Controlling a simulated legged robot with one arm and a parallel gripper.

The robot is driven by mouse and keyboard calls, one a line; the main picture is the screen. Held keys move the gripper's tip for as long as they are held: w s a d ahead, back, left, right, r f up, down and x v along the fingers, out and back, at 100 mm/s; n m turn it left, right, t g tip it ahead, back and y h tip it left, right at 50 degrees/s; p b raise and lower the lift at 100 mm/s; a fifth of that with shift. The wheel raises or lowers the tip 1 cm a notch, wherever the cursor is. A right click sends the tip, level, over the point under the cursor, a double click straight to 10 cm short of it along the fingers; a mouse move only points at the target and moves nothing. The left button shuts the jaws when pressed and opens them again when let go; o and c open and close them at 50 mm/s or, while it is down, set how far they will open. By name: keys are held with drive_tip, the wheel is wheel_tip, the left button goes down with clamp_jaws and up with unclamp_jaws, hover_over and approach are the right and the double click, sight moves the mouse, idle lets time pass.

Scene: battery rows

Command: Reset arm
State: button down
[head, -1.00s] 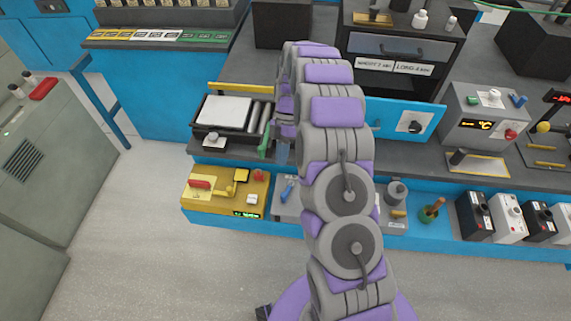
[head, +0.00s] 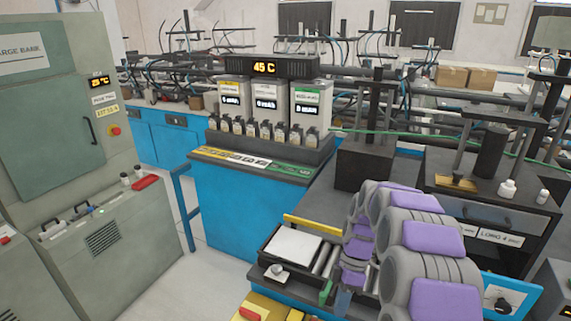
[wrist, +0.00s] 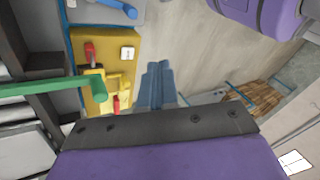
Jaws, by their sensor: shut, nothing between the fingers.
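My grey and purple arm stands at the lower right of the head view, bent over the bench. My gripper (head: 343,300) is partly hidden by the arm there, beside the black tray with a white plate (head: 295,245). In the wrist view the bluish fingers of my gripper (wrist: 157,85) are together with nothing between them. They point down over the pale floor, to the right of a yellow panel (wrist: 120,50) with red and yellow controls.
A green bar (wrist: 50,87) crosses the left of the wrist view, close to my wrist. In the head view, a blue cabinet (head: 240,215) carries a row of small bottles. A grey-green cabinet (head: 60,110) stands at left, with floor between. A black drawer unit (head: 480,215) is behind my arm.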

drive_tip(key=s+a+r+m+t+h, duration=0.1)
drive_tip(key=s+r+m, duration=0.45)
drive_tip(key=s, duration=0.35)
drive_tip(key=s+a+r+m+t+h, duration=0.1)
drive_tip(key=s+r+m, duration=0.45)
drive_tip(key=s, duration=0.35)
drive_tip(key=s+m+t, duration=0.1)
drive_tip(key=s+m, duration=0.5)
drive_tip(key=s, duration=0.7)
drive_tip(key=shift+s+d+r+m+h, duration=0.2)
drive_tip(key=shift+d+m+h, duration=0.1)
drive_tip(key=shift+d+h, duration=0.15)
